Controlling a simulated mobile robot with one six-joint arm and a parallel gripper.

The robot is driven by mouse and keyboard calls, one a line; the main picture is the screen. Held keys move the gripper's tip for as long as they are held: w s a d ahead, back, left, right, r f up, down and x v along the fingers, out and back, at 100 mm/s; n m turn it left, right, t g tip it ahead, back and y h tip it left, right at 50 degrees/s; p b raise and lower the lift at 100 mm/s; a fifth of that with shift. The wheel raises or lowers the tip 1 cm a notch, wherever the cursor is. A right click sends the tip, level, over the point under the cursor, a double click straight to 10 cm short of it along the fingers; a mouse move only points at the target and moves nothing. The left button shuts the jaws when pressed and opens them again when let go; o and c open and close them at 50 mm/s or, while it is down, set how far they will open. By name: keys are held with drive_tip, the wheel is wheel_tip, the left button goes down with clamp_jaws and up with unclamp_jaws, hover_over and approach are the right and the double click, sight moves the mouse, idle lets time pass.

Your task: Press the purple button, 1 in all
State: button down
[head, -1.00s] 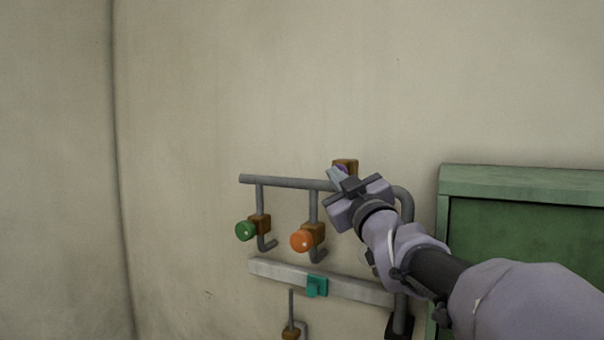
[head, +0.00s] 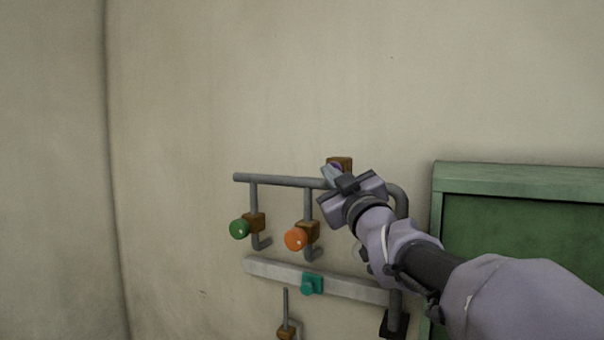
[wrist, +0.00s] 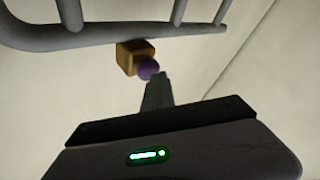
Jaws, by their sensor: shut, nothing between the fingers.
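The purple button (wrist: 148,69) sits on a small brown block (wrist: 135,58) at the grey pipe rack. My gripper's shut fingers (wrist: 157,88) point at the button and overlap its lower edge in the wrist view; I cannot tell whether they touch it. In the head view my gripper (head: 331,174) is in front of the brown block (head: 343,163) at the top of the rack. Only a sliver of purple shows there beside the fingertips; the rest of the button is hidden behind my gripper.
A green knob (head: 240,229) and an orange knob (head: 296,239) hang left of my gripper on the grey pipe rack (head: 270,181). Below is a pale bar (head: 350,287) with a teal piece (head: 312,284). A green-framed panel (head: 530,176) stands at the right. The wall above is clear.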

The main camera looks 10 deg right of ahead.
drive_tip(key=shift+s+a+b, duration=0.35)
drive_tip(key=shift+s+a, duration=0.05)
drive_tip(key=shift+s, duration=0.15)
drive_tip(key=shift+f, duration=0.1)
drive_tip(key=s+a+b, duration=0.1)
drive_tip(key=s, duration=0.1)
drive_tip(key=s+a+b, duration=0.2)
idle(0.6)
drive_tip(key=s+f+m+g+h+b, duration=0.1)
drive_tip(key=s+f+m+g+b, duration=0.45)
drive_tip(key=f, duration=1.15)
drive_tip(key=s+d+f+m+g+h+b, duration=0.15)
drive_tip(key=s+f+b, duration=0.7)
drive_tip(key=f, duration=0.95)
drive_tip(key=s+f+m+g+b, duration=0.4)
drive_tip(key=f+b, duration=0.5)
drive_tip(key=f, duration=0.8)
drive_tip(key=s+a+f+g+y+b, duration=0.1)
drive_tip(key=s+a+f+g+b, duration=0.1)
drive_tip(key=s+f, duration=0.4)
drive_tip(key=s+a+f+g+y+b, duration=0.1)
drive_tip(key=s+a+f+g+b, duration=0.1)
drive_tip(key=s+f, duration=0.5)
wheel_tip(320, 180, down, 3)
drive_tip(key=shift+s+a+f+b, duration=0.2)
drive_tip(key=shift+a+b, duration=0.25)
drive_tip(key=shift+b, duration=0.5)
